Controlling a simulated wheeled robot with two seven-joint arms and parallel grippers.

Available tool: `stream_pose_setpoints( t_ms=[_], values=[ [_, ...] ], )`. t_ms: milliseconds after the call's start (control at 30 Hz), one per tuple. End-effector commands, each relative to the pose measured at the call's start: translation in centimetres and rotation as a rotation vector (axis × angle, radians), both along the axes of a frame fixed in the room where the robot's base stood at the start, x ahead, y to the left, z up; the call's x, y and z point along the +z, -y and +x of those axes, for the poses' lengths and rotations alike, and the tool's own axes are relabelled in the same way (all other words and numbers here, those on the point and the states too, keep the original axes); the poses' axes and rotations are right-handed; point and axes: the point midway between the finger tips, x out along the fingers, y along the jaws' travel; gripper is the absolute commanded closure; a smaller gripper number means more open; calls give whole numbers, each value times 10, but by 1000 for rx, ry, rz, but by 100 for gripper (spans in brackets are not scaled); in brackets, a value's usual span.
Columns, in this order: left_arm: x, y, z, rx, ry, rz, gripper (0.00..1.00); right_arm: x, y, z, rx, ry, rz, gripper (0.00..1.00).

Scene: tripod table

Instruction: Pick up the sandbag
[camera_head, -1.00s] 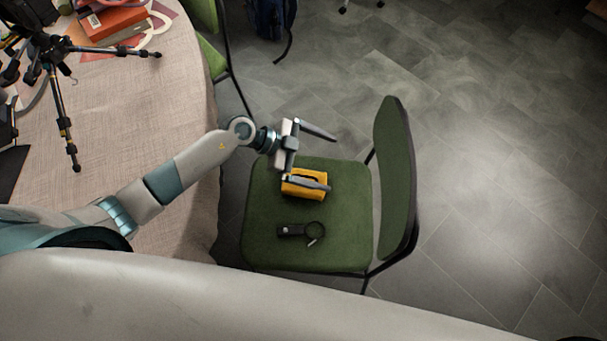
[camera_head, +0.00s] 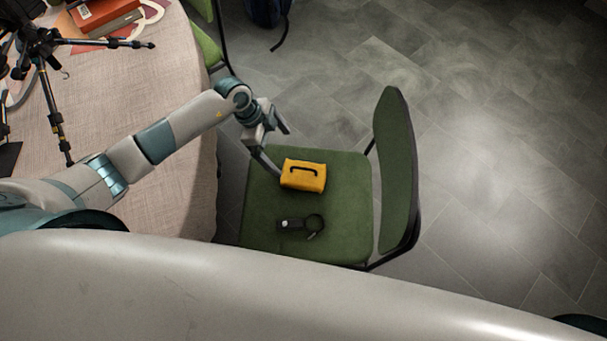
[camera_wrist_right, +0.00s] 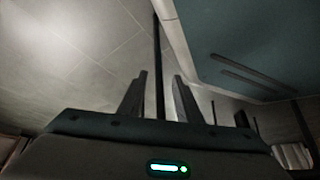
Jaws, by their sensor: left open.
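The yellow sandbag (camera_head: 303,176) with a black handle on top lies on the seat of the green chair (camera_head: 345,215) in the head view. My left gripper (camera_head: 283,152) is open, at the far left side of the sandbag. One finger reaches down close to the bag's left side; I cannot tell if it touches. The handle is in plain view and nothing is held. My right gripper (camera_wrist_right: 160,74) shows in the right wrist view with its two fingers apart and nothing between them that it holds.
A black clamp-like item (camera_head: 302,224) lies on the seat in front of the sandbag. The chair's backrest (camera_head: 396,170) rises at the right. A cloth-covered table (camera_head: 130,85) with a black tripod (camera_head: 52,95) and an orange box (camera_head: 105,14) stands at the left. The floor at right is clear.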

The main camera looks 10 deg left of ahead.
Motion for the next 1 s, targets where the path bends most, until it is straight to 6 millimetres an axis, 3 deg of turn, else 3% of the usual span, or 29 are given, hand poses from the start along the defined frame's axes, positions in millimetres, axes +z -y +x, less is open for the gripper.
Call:
stream_pose_setpoints(
  t_ms=[600, 1000],
  values=[
    [-93, 39, 2, 0, -2, 0, 0, -7, 8, -21, -1, -51, -15, 69],
    [-101, 42, 2, -1, -1, 1, 0, -5, 7, -16, 0, -41, -14, 69]
  ],
)
